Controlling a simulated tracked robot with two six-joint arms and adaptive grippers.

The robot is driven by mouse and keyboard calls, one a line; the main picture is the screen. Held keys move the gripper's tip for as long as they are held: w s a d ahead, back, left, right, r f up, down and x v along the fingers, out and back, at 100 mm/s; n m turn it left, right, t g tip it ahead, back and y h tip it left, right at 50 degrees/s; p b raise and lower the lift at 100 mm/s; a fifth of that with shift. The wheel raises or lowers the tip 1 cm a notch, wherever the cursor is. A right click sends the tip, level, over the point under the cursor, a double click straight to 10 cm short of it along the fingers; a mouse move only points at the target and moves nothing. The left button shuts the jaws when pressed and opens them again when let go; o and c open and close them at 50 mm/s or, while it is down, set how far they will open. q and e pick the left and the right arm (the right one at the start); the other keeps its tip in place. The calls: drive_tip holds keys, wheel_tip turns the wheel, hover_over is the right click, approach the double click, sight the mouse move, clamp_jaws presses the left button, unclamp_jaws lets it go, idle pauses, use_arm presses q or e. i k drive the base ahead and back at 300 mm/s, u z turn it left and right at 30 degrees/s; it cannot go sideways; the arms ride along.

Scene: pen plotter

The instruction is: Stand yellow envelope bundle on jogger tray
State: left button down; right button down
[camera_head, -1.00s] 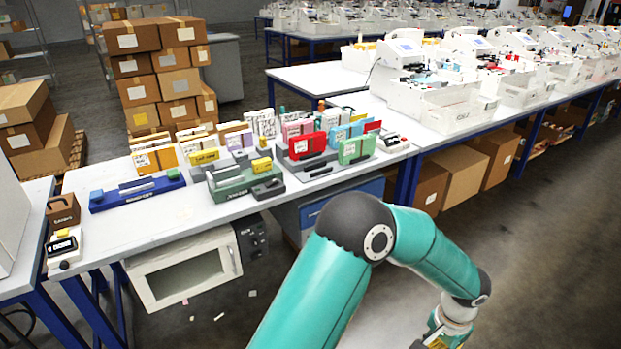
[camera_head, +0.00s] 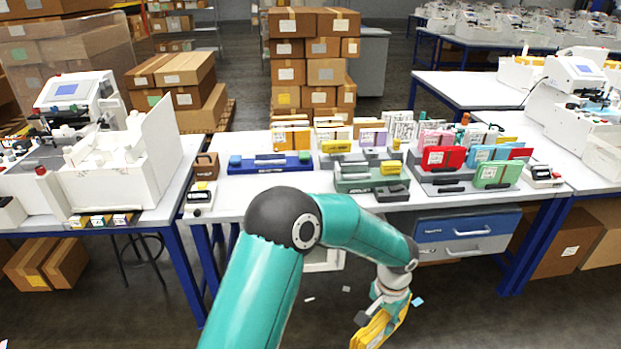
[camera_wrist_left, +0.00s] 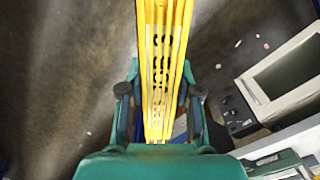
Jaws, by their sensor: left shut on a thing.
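My left gripper (camera_head: 385,304) is shut on the yellow envelope bundle (camera_head: 376,329), in the open space in front of the table and below its top. In the left wrist view the bundle (camera_wrist_left: 163,70) stands between the two fingers (camera_wrist_left: 160,112), with dark marks along its middle. Low trays stand on the table: a green one (camera_head: 352,185) with a dark block beside it, and a blue one (camera_head: 270,168) to its left. The lettering is too small to tell surely which is the jogger tray. My right gripper is out of view.
Several upright coloured envelope bundles crowd the table's right half, including red (camera_head: 443,158) and green (camera_head: 497,173) ones. A brown box (camera_head: 206,166) stands at the left end. Drawers (camera_head: 464,225) hang under the table. The white tabletop (camera_head: 262,198) has bare room along its front edge.

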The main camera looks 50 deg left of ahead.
sight(360, 175)
drive_tip(key=z, duration=0.55)
drive_tip(key=i, duration=0.15)
drive_tip(key=u, duration=1.3)
